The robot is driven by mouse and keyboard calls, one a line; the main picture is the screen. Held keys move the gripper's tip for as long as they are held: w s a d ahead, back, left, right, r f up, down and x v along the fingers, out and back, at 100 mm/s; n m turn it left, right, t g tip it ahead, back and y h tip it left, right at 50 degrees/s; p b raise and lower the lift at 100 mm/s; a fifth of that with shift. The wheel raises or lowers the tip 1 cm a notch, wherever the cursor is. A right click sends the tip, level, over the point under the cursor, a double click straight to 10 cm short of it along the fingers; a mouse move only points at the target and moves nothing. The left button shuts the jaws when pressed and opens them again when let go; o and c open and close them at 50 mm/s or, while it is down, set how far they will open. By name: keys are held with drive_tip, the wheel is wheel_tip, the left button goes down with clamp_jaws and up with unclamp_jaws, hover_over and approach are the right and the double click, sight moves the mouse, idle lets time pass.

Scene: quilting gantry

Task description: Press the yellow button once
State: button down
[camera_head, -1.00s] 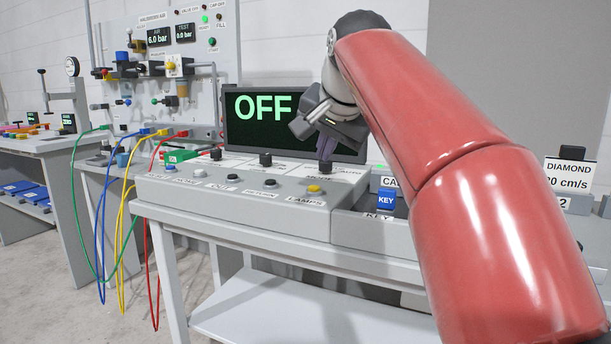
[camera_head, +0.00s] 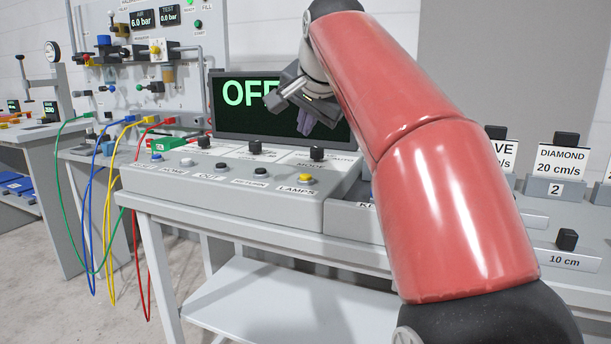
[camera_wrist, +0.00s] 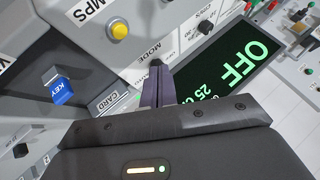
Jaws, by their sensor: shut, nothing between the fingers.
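The yellow button (camera_head: 305,179) sits above the LAMPS label at the right end of the grey control panel's front row (camera_head: 225,193). It also shows in the wrist view (camera_wrist: 119,30), up and to the left of my fingers. My gripper (camera_head: 304,128) is shut and empty. It hangs above the back of the panel, in front of the display, apart from the button. In the wrist view my closed fingers (camera_wrist: 155,72) point towards the MODE knob area.
A dark display (camera_head: 228,120) reading OFF stands behind the panel. Black knobs (camera_head: 317,153) and other buttons (camera_head: 260,171) are near the yellow button. A blue KEY block (camera_wrist: 62,91) lies beyond the panel's right end. Coloured hoses (camera_head: 135,240) hang at the left.

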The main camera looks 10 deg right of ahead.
sight(306, 178)
drive_tip(key=shift+f+b, duration=2)
drive_tip(key=shift+f, duration=1.15)
drive_tip(key=shift+f, duration=0.15)
drive_tip(key=shift+f, duration=0.25)
drive_tip(key=shift+f+b, duration=0.45)
drive_tip(key=shift+b, duration=0.15)
drive_tip(key=shift+r, duration=0.1)
drive_tip(key=shift+r+p, duration=0.8)
drive_tip(key=shift+p, duration=0.15)
